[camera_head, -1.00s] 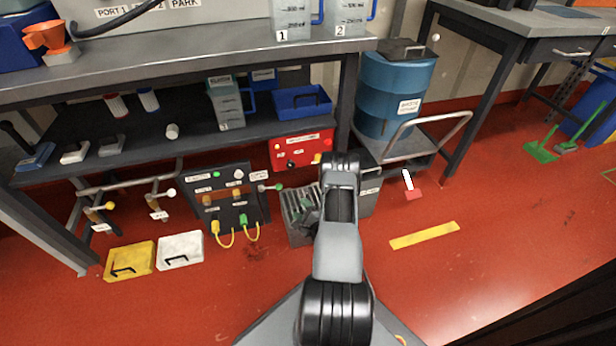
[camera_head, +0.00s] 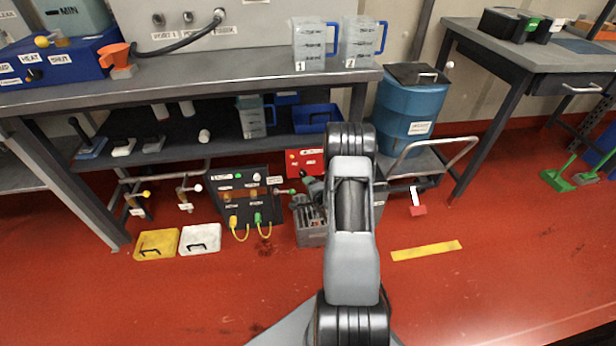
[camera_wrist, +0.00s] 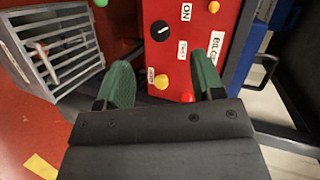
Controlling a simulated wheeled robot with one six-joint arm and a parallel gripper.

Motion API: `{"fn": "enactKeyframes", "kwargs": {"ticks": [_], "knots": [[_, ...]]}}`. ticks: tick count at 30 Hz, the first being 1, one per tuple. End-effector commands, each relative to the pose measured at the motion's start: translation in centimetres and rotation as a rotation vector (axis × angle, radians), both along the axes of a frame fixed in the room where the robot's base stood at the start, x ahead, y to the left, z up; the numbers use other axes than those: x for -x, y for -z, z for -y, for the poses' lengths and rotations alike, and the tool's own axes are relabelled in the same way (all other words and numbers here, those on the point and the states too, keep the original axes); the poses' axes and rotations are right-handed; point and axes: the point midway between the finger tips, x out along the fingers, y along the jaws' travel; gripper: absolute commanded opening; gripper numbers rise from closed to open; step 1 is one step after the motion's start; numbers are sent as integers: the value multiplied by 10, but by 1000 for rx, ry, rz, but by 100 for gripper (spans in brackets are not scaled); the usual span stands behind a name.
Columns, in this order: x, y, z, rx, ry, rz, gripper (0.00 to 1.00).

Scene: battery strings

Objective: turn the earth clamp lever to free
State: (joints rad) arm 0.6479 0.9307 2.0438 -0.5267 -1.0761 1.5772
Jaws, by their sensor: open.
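I cannot tell for sure which part is the earth clamp lever; no label for it is readable. A short lever with a green end (camera_head: 285,191) sticks out at the right side of the black panel (camera_head: 229,207). Another candidate, a white handle on a red base (camera_head: 417,203), stands by the trolley. My gripper is open and empty in the wrist view (camera_wrist: 163,82), its green fingertips apart in front of the red box (camera_wrist: 180,50). This box has a black knob, a yellow button and a red button. In the head view my arm hides part of this area.
A grey slatted crate (camera_wrist: 55,48) is left of my gripper, on the floor beside the panel. The bench (camera_head: 215,75) with its lower shelf overhangs the box. A blue drum (camera_head: 408,105) stands on a trolley to the right.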

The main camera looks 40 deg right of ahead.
Motion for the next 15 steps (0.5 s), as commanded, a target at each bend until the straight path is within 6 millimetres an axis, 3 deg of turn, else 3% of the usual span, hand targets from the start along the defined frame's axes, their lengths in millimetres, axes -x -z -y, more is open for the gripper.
{"fn": "enactKeyframes", "kwargs": {"ticks": [1, 6, 15], "knots": [[-3, -12, -2, 20, -6, -11, 61], [-6, -29, -5, 71, -23, -50, 61], [-10, -41, -9, 110, -35, -79, 61]]}}
